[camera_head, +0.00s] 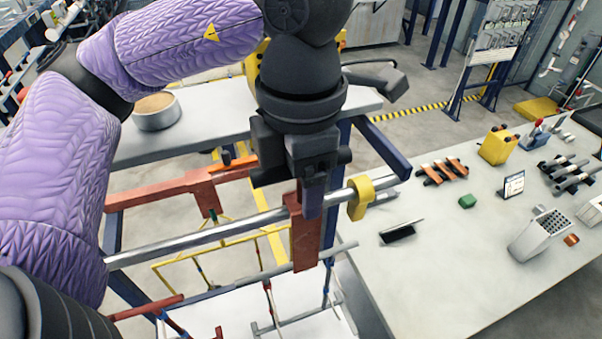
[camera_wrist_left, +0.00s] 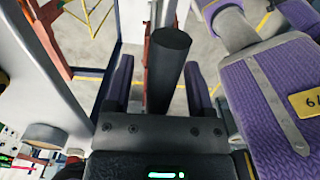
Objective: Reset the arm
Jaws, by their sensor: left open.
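My left arm with its purple sleeve (camera_head: 165,40) comes in from the left in the head view and bends down over the rack. Its left gripper (camera_head: 312,198) points down beside the grey rack bar (camera_head: 225,230) and the red-brown upright (camera_head: 305,240). In the left wrist view its two purple fingers (camera_wrist_left: 158,88) stand apart, open. A dark cylindrical bar (camera_wrist_left: 168,62) shows between them in this view; I cannot tell whether they touch it. My right gripper is not in view.
A yellow collar (camera_head: 360,198) sits on the bar just right of the gripper. Yellow wire frames (camera_head: 180,262) hang below. A round pan (camera_head: 156,112) stands on the back table.

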